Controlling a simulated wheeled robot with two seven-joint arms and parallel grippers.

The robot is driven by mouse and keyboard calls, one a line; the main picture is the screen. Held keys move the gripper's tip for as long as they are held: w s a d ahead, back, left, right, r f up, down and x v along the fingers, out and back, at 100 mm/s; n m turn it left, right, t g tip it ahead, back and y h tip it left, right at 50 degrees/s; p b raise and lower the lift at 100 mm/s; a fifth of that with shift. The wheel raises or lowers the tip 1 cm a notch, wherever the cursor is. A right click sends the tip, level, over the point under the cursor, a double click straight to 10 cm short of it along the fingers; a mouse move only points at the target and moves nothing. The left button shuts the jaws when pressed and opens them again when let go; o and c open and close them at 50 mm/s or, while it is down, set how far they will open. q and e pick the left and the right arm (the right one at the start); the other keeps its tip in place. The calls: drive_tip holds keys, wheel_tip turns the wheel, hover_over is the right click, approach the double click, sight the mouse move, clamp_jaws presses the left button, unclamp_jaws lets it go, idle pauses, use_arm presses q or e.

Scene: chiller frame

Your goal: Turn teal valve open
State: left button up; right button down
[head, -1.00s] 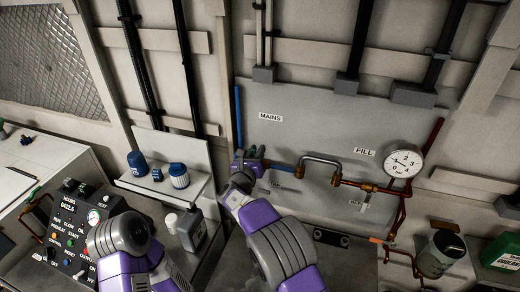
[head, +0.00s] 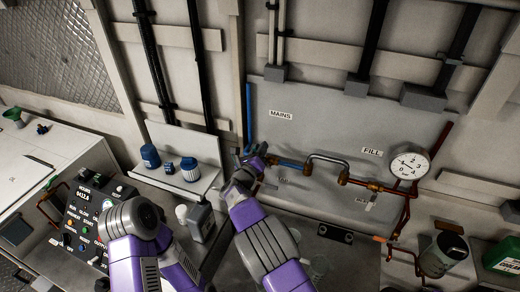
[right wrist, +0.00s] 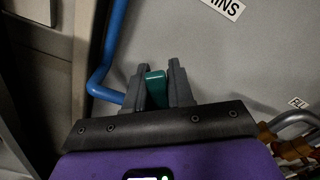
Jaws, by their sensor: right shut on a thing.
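The teal valve handle (right wrist: 155,88) shows in the right wrist view as a teal upright piece between two grey fingers. My right gripper (right wrist: 160,85) is shut on it. In the head view, my right gripper (head: 254,152) is at the left end of the pipe run on the grey panel, below the MAINS label, and hides most of the valve. The blue pipe (head: 249,115) comes down to this spot, and it bends beside the fingers in the right wrist view (right wrist: 100,75). My left arm shows at the lower left, but its gripper is out of view.
The grey panel (head: 330,125) carries a metal bypass loop (head: 328,158), copper pipes and a round gauge (head: 409,165). A shelf (head: 165,178) with blue-and-white items stands left. A control box (head: 82,222) is lower left. A grey canister (head: 443,255) and green container (head: 502,257) are right.

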drive_tip(key=c, duration=1.1)
unclamp_jaws()
drive_tip(key=shift+o, duration=0.2)
drive_tip(key=shift+s, duration=0.1)
use_arm(q)
drive_tip(key=shift+f+b, duration=0.95)
drive_tip(key=shift+b, duration=0.05)
use_arm(e)
drive_tip(key=v, duration=0.7)
drive_tip(key=shift+s, duration=0.2)
use_arm(q)
drive_tip(key=shift+c, duration=0.4)
use_arm(e)
drive_tip(key=shift+a, duration=0.1)
